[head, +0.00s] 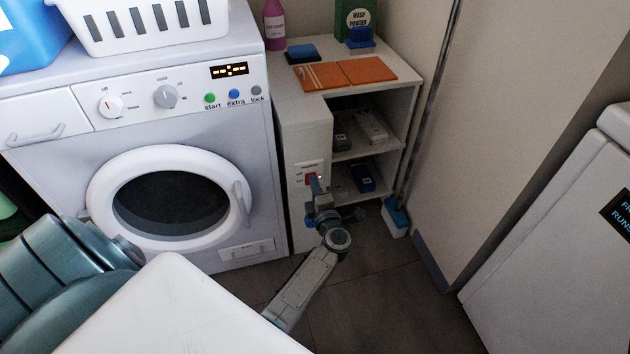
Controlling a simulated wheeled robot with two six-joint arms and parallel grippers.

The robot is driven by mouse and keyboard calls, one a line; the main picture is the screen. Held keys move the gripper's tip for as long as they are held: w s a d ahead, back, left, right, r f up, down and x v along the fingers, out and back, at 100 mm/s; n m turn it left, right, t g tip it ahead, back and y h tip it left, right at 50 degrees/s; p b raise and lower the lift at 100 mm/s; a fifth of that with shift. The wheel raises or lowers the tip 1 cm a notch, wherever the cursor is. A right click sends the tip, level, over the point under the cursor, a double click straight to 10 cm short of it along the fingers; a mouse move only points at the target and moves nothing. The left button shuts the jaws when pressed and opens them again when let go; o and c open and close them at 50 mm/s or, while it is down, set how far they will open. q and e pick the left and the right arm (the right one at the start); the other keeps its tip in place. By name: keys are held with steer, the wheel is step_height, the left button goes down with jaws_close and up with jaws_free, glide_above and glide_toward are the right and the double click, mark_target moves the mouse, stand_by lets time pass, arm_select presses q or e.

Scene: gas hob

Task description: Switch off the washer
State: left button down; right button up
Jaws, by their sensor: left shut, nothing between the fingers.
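The white washer (60,170) stands at the left with its round door (102,200) closed. Its display (229,70) is lit with orange dashes. Its panel has two knobs, a red-marked white one (111,106) and a grey one (165,97), and a green start button (210,98). A red switch (310,179) sits on a white plate on the shelf unit's front, right of the washer, with a small orange light beside it. My left gripper (316,186) is shut, its tip at the switch and partly covering it; I cannot tell if it touches. My right gripper is not in view.
The white shelf unit (294,93) holds orange cloths (366,70), a pink bottle (274,26) and a green wash powder box (352,18) on top. A white basket (150,25) stands on the washer. A blue-and-white brush (396,217) stands at the wall. Tiled floor (400,300) is clear at the right.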

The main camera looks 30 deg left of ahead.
arm_select(q)
steer(key=p+v, duration=0.1)
steer(key=v, duration=0.9)
steer(key=shift+s+d+r+h, duration=0.25)
steer(key=shift+s+h, duration=0.05)
stand_by(0.4)
